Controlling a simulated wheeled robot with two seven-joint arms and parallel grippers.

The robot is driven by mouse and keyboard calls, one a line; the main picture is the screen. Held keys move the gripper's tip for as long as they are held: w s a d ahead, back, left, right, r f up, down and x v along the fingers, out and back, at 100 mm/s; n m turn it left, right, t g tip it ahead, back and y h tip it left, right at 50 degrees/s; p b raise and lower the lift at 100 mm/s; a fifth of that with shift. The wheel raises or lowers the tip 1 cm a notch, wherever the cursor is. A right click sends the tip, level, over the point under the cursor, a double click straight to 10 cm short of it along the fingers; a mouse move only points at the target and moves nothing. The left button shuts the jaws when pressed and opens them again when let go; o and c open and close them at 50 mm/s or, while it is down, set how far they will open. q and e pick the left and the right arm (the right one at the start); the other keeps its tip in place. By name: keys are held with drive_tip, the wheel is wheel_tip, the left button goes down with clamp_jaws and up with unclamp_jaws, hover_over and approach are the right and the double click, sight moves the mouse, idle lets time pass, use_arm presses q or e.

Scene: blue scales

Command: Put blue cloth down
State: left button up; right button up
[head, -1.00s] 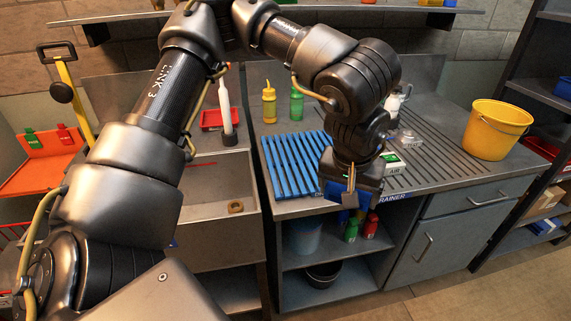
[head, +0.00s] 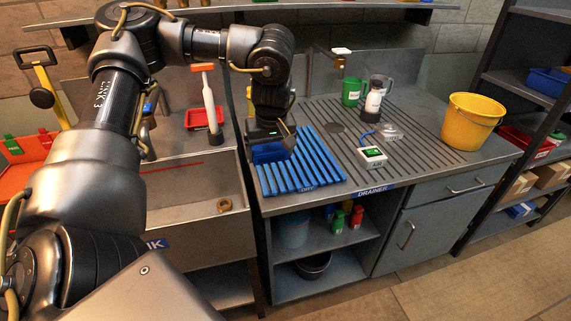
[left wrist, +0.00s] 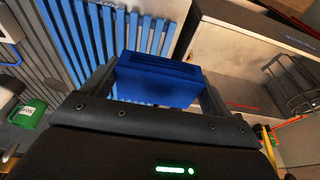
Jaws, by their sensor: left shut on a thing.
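My left gripper (head: 275,148) is shut on the blue cloth (head: 266,153), which looks like a compact folded block. In the left wrist view the cloth (left wrist: 158,78) sits between the two fingers. The gripper points down over the left part of the blue slatted rack (head: 312,165), which is marked DRY. The slats (left wrist: 92,38) also show beyond the cloth in the left wrist view. I cannot tell whether the cloth touches the rack. My right gripper is not in view.
The sink basin (head: 190,195) is left of the rack. On the drainer (head: 425,150) are a small white device (head: 371,156), a dark bottle (head: 374,98), a green mug (head: 351,92) and a yellow bucket (head: 471,120). Most of the rack is bare.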

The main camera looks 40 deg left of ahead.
use_arm(q)
drive_tip(key=w+a+f+p, duration=0.1)
drive_tip(key=w+a+f, duration=0.1)
drive_tip(key=w, duration=0.3)
hover_over(285, 169)
drive_tip(key=s, duration=0.1)
drive_tip(key=f, duration=0.3)
drive_tip(key=f+p, duration=0.1)
drive_tip(key=f, duration=0.1)
drive_tip(key=shift+s+d+f, duration=0.1)
drive_tip(key=shift+d+f, duration=0.05)
drive_tip(key=shift+d, duration=0.25)
drive_tip(key=shift+w+a+f, duration=0.15)
drive_tip(key=shift+w+f, duration=0.35)
drive_tip(key=shift+f, duration=0.2)
drive_tip(key=shift+d+p+x, duration=0.2)
drive_tip(key=shift+p+x, duration=0.4)
drive_tip(key=shift+x, duration=0.45)
drive_tip(key=shift+s+f, duration=0.15)
drive_tip(key=shift+f, duration=0.35)
